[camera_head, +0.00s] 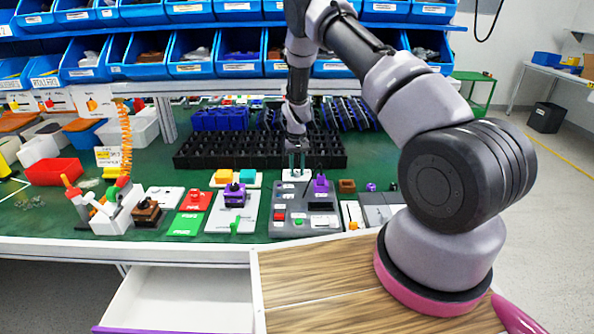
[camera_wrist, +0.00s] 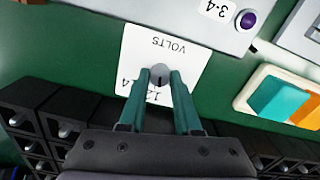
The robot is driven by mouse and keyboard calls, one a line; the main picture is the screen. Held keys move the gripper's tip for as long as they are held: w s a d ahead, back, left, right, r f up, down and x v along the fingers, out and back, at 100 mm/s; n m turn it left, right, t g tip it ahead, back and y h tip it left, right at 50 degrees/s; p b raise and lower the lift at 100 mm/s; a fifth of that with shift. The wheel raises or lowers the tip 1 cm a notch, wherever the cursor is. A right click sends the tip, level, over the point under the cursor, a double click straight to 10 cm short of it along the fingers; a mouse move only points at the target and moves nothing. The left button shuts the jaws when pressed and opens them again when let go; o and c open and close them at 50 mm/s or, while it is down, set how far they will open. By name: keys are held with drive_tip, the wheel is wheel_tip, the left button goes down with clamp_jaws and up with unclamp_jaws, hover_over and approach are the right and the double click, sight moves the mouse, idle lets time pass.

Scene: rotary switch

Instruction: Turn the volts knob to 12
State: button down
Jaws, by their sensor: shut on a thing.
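The volts knob (camera_wrist: 159,69) is a small grey round knob on a white plate (camera_wrist: 192,66) marked VOLTS, seen upside down in the wrist view. A 12 and part of another number ending in 4 show on the plate near the left finger; the rest of the scale is hidden by my fingers. My gripper (camera_wrist: 160,82) has its two green fingers on either side of the knob, shut on it. In the head view my gripper (camera_head: 296,166) points straight down onto the white plate (camera_head: 290,175), and the knob is too small to make out there.
A grey panel with buttons (camera_head: 304,213) lies just in front of the plate. Black bins (camera_head: 215,152) stand close behind my gripper. A teal and orange rocker switch (camera_wrist: 283,98) is beside the plate. A white box with orange levers (camera_head: 118,214) stands farther left.

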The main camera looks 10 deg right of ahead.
sight(297, 172)
drive_tip(key=shift+m, duration=1)
drive_tip(key=c, duration=0.6)
unclamp_jaws()
wheel_tip(297, 172, up, 11)
drive_tip(key=shift+f, duration=0.1)
